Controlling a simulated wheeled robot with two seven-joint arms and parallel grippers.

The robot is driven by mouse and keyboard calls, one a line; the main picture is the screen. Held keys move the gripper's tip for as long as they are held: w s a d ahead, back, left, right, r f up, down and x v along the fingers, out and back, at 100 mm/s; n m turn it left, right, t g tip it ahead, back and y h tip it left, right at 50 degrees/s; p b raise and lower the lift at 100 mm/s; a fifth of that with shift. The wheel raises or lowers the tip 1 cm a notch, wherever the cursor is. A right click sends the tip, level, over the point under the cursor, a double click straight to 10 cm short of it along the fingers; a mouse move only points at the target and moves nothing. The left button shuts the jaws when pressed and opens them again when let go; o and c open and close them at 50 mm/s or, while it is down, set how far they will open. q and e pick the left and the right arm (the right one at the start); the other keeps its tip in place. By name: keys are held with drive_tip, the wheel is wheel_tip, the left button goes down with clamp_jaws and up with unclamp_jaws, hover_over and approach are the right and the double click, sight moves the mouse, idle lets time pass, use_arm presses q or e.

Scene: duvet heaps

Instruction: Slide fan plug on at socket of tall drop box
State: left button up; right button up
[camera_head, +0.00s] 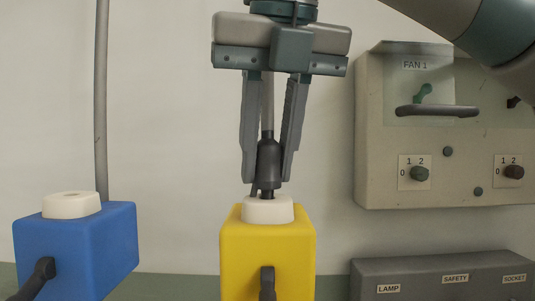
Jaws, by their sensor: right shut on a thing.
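My right gripper (269,175) points down at the middle of the view, its two long grey fingers shut on a dark plug (269,160). A grey cable or rod runs up from the plug between the fingers. The plug's lower end is at the white round socket (267,210) on top of the yellow box (240,254). I cannot tell how deep the plug sits in the socket. A blue box (97,245) with a white round socket (71,205) stands at the left. My left gripper is not in view.
A beige wall panel marked FAN 1 (387,150) has a dark handle (437,111), a green switch and knobs. Below it, a grey strip (375,272) reads LAMP, SAFETY and SOCKET. A grey pipe (101,100) rises behind the blue box. Space between the boxes is clear.

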sight(270, 141)
drive_tip(key=shift+f+b, duration=0.5)
drive_tip(key=shift+f, duration=0.1)
drive_tip(key=o, duration=1.2)
drive_tip(key=shift+c, duration=0.2)
drive_tip(key=shift+r, duration=0.1)
drive_tip(key=shift+s+r, duration=0.2)
drive_tip(key=shift+r, duration=0.25)
drive_tip(key=b+v, duration=0.1)
drive_tip(key=v, duration=0.4)
drive_tip(key=p+v, duration=0.2)
drive_tip(key=v, duration=0.9)
drive_tip(key=shift+s+r, duration=0.15)
drive_tip(key=shift+r, duration=0.05)
